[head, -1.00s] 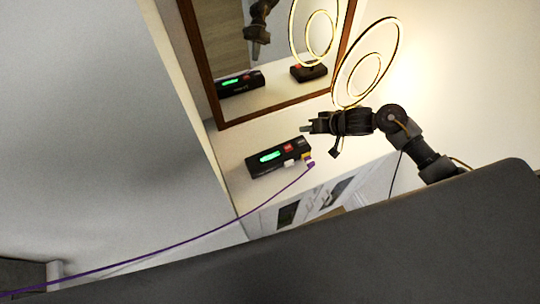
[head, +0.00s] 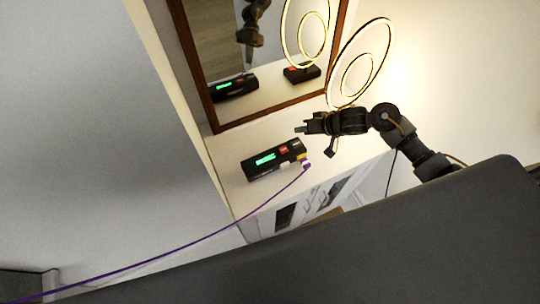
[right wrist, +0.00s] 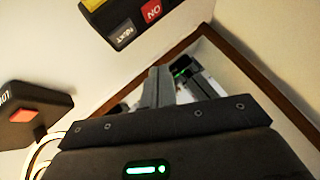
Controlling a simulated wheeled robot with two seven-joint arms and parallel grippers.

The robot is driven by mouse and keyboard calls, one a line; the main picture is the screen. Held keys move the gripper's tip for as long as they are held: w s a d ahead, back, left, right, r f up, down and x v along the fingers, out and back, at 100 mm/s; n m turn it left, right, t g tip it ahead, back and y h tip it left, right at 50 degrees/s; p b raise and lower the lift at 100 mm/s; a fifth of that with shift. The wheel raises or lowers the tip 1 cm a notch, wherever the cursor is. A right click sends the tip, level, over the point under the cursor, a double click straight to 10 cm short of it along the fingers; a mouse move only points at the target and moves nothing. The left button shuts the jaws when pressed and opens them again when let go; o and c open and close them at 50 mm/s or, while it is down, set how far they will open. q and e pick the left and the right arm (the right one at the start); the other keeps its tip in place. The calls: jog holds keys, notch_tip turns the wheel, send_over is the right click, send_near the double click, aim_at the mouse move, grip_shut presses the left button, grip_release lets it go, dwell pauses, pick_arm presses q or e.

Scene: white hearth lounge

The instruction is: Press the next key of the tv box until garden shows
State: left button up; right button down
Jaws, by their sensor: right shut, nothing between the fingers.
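The tv box (head: 259,172) is a black box on the white cabinet top, with a lit green display (head: 265,159) whose word is too small to read. Its red ON key (right wrist: 151,11) and grey NEXT key (right wrist: 123,35) show in the right wrist view. My right gripper (head: 300,129) is shut and empty, a little above and beyond the box's right end in the head view. In the right wrist view its fingers (right wrist: 157,84) are apart from the keys. My left gripper is not in view.
A ring lamp (head: 362,62) stands behind my right gripper; its base with a red button (right wrist: 25,115) shows in the right wrist view. A brown-framed mirror (head: 270,115) stands behind the box. A purple cable (head: 215,233) runs from the box to lower left.

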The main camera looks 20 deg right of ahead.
notch_tip(320, 180, up, 4)
jog(key=shift+s+a+f+b, duration=0.1)
jog(key=shift+s+f+b, duration=0.1)
jog(key=shift+b, duration=0.15)
jog(key=shift+w, duration=0.1)
jog(key=shift+f, duration=0.15)
jog(key=b, duration=1)
send_over(300, 145)
notch_tip(300, 145, down, 7)
jog(key=shift+r, duration=0.15)
jog(key=shift+f+p, duration=0.3)
jog(key=shift+f, duration=0.65)
